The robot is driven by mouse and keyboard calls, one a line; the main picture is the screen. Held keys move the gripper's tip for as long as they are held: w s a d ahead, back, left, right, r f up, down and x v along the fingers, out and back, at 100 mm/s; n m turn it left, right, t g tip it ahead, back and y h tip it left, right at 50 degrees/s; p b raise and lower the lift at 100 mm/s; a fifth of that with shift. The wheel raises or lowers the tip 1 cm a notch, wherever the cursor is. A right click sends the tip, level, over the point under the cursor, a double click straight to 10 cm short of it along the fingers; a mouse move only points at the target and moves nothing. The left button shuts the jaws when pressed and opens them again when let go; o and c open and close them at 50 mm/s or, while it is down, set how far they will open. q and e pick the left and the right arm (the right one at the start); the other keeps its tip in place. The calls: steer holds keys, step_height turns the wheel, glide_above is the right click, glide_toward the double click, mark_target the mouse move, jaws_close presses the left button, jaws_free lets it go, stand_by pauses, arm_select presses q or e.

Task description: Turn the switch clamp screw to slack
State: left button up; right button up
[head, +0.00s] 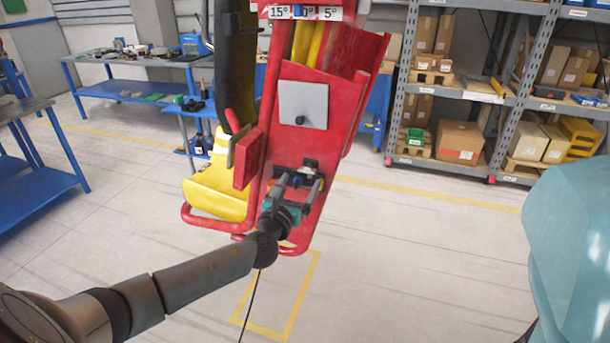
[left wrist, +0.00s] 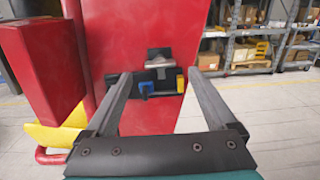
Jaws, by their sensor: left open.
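The black switch clamp (head: 311,165) sits low on the face of the red coaster panel (head: 284,232). In the left wrist view the clamp (left wrist: 168,84) carries a grey metal piece (left wrist: 159,55) on top, a small blue part (left wrist: 146,88) at its left and a yellow piece (left wrist: 180,83) at its right. I cannot tell for sure which part is the screw. My left gripper (head: 299,183) is open and empty, pointed at the clamp. In the left wrist view its fingers (left wrist: 159,78) stand either side of the clamp; contact cannot be told. My right gripper is not in view.
A red block (left wrist: 42,72) juts out left of the clamp, near the left finger. A yellow part (head: 216,190) and red tube rails flank the panel. A grey plate (head: 303,104) is above. Shelves with boxes (head: 460,142) and blue tables (head: 130,92) stand behind; floor between is clear.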

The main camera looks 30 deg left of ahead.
mark_target(306, 173)
arm_select(q)
steer(key=shift+b+x, duration=0.35)
steer(key=shift+x, duration=1.95)
steer(key=c, duration=1.4)
